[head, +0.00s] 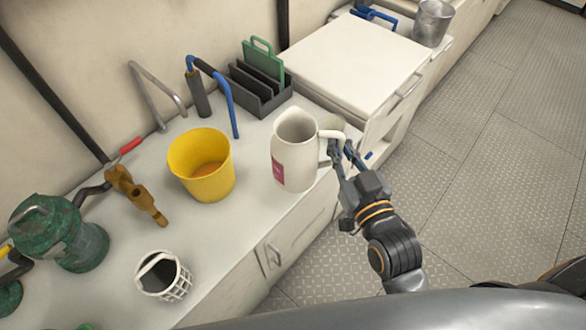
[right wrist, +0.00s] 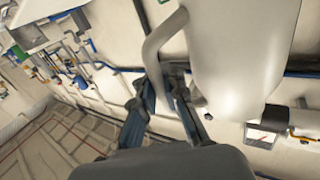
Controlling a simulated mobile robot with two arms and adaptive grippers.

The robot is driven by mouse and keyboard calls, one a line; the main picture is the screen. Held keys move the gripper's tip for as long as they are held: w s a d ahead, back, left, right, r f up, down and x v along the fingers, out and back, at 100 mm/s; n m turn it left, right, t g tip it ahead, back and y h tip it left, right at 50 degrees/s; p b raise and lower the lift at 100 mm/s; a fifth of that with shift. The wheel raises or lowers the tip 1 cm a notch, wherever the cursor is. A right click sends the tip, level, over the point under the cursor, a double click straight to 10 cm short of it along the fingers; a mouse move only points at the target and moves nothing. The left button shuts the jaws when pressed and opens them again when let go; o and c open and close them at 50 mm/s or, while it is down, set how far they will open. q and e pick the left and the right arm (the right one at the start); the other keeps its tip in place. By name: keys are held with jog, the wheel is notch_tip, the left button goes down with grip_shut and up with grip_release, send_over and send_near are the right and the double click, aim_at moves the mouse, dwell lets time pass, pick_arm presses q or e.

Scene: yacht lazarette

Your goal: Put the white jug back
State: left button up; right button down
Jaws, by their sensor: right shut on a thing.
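The white jug (head: 292,155) has a dark red label and a handle on its right side. It stands upright at the front edge of the counter, or just above it; I cannot tell whether its base touches. My right gripper (head: 343,150) comes from the right and is shut on the jug's handle. In the right wrist view the jug (right wrist: 240,60) fills the upper right, and the fingers (right wrist: 172,95) close around the lower part of its curved handle. My left gripper is not in view.
A yellow bucket (head: 203,172) stands left of the jug. A dark slotted rack (head: 262,98) with a green board is behind it. A white basket (head: 165,277) and green lantern-like object (head: 62,235) stand further left. A white cabinet top (head: 355,60) is behind right. Floor at right is clear.

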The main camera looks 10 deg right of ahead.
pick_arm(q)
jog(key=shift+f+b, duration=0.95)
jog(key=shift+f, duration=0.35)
pick_arm(e)
jog(key=shift+w+d+f, duration=0.3)
jog(key=shift+w+f, duration=2)
jog(key=shift+w, duration=0.1)
jog(key=shift+w+d+f, duration=0.35)
jog(key=shift+w+f, duration=2)
jog(key=shift+w+d+f, duration=0.3)
jog(key=shift+w+f, duration=2)
jog(key=shift+w, duration=0.1)
jog(key=c, duration=1.9)
grip_release()
jog(key=shift+f, duration=0.2)
jog(key=o, duration=0.5)
jog(key=shift+r, duration=0.1)
